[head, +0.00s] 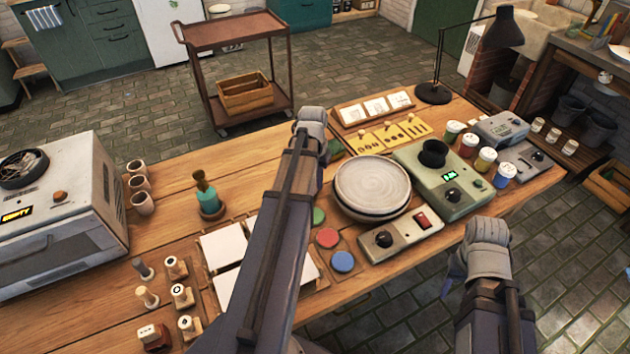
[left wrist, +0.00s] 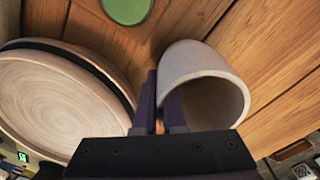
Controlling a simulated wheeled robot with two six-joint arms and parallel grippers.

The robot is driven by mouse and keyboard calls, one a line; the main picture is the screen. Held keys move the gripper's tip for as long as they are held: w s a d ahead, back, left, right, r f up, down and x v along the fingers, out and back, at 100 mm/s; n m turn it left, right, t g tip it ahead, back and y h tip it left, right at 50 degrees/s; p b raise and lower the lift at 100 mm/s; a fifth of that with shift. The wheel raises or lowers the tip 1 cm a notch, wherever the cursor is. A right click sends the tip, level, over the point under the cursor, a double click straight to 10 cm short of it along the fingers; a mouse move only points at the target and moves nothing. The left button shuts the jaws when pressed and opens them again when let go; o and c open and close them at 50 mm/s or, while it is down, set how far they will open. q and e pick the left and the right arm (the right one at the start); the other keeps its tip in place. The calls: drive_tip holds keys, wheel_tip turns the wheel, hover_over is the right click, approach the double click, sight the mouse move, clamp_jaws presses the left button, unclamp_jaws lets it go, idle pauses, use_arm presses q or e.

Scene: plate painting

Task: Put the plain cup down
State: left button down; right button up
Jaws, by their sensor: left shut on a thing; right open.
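The plain cup (left wrist: 200,82), pale grey and undecorated, is in my left gripper (left wrist: 160,105). In the left wrist view its open mouth faces the lower right. The fingers are shut at the cup's left side, over the wooden table. I cannot tell whether the cup touches the wood. In the head view my left gripper (head: 312,125) is above the table behind the round plate wheel, and its hand hides the cup. My right gripper (head: 488,242) is open and empty in front of the table's right part; its fingertips are hard to make out.
The pale turntable (head: 372,186) is close beside the cup; it also shows in the left wrist view (left wrist: 60,100). The wood (head: 255,165) left of my left gripper is clear.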

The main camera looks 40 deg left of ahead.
use_arm(q)
wheel_tip(320, 180, up, 10)
drive_tip(key=p, duration=0.9)
drive_tip(key=shift+f, duration=0.2)
drive_tip(key=shift+s+f, duration=0.1)
